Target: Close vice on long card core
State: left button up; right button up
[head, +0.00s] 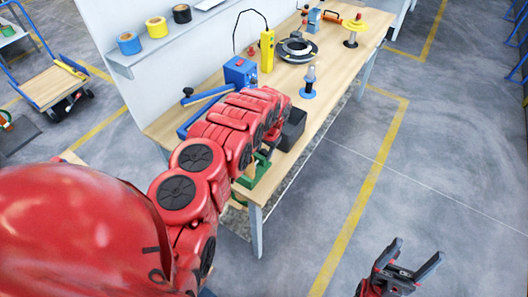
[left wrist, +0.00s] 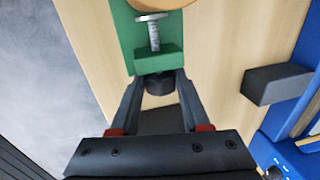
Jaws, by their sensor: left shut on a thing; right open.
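The green vice (head: 258,176) sits near the front end of the wooden bench, partly hidden behind my left arm. In the left wrist view, the vice's green body (left wrist: 158,60) shows a metal screw (left wrist: 154,33) and a dark knob (left wrist: 159,84). My left gripper (left wrist: 158,80) is shut on that knob. A tan rounded thing (left wrist: 205,5), possibly the long card core, is cut off by the top edge beyond the screw. Whether the jaws touch it cannot be seen. My right gripper (head: 408,268) is open and empty, over the floor right of the bench.
A dark grey box (head: 291,129) stands beside the vice. A blue device (head: 240,72), a yellow control box (head: 267,50), a black ring (head: 297,49) and a blue-based post (head: 309,84) stand further back on the bench (head: 335,60). Floor to the right is clear.

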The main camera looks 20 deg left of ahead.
pick_arm(q)
grip_shut()
jog(key=h+b, duration=0.2)
jog(key=b, duration=0.1)
jog(key=h+b, duration=0.1)
jog(key=b, duration=0.1)
jog(key=shift+w+a+f, duration=0.2)
jog(key=shift+a+f, duration=0.1)
jog(key=shift+a, duration=0.05)
jog(key=shift+s+r+g+h+b, duration=0.15)
jog(key=shift+r+g+h+b, duration=0.15)
jog(key=shift+h+b, duration=0.25)
jog(key=o, duration=1.2)
grip_release()
jog(key=shift+c, duration=0.2)
jog(key=shift+r, duration=0.15)
